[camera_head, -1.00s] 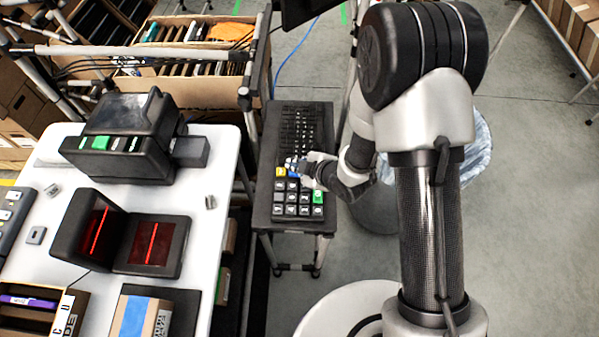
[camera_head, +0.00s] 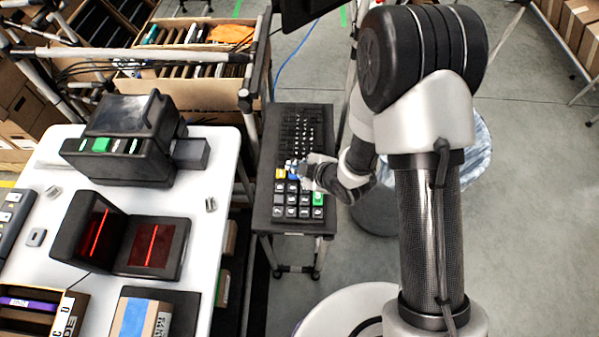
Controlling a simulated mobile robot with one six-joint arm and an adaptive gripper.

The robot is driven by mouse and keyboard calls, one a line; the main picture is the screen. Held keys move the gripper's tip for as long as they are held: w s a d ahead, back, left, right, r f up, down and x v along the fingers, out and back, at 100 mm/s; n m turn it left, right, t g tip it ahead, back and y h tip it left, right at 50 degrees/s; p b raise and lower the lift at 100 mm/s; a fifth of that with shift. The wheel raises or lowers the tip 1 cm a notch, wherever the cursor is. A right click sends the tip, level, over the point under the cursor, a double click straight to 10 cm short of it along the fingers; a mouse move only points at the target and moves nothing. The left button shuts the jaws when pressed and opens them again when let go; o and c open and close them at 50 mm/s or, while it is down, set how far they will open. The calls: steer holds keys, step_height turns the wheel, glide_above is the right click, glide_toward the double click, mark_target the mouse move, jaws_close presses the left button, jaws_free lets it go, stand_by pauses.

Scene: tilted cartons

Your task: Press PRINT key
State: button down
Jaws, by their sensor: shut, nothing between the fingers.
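A dark keyboard (camera_head: 300,128) lies on a narrow dark stand right of the white table. Its near part has a block of large keys, with a yellow key (camera_head: 280,174) at the upper left and a green key (camera_head: 318,199) at the right. No key label can be read at this size, so I cannot tell which one is PRINT. My gripper (camera_head: 291,167) is shut and empty, with its tip at the top row of this block, by the yellow key and a blue key. I cannot tell whether it touches a key. My gripper and wrist hide part of the upper right keys.
A black printer-like device (camera_head: 128,140) with a green button and a scanner with red lines (camera_head: 150,246) stand on the white table (camera_head: 215,160). Metal frame posts rise behind the stand. A lined bin (camera_head: 478,150) is behind my arm.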

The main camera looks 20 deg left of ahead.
steer(key=shift+f, duration=0.1)
steer(key=shift+f+b, duration=0.35)
steer(key=shift+b, duration=0.25)
steer(key=shift+f+b, duration=0.4)
steer(key=shift+b, duration=0.05)
stand_by(0.6)
steer(key=shift+r, duration=0.15)
steer(key=shift+r+p, duration=0.45)
steer(key=shift+r, duration=0.3)
steer(key=shift+r+p, duration=1.7)
steer(key=shift+r, duration=0.85)
steer(key=shift+f, duration=0.1)
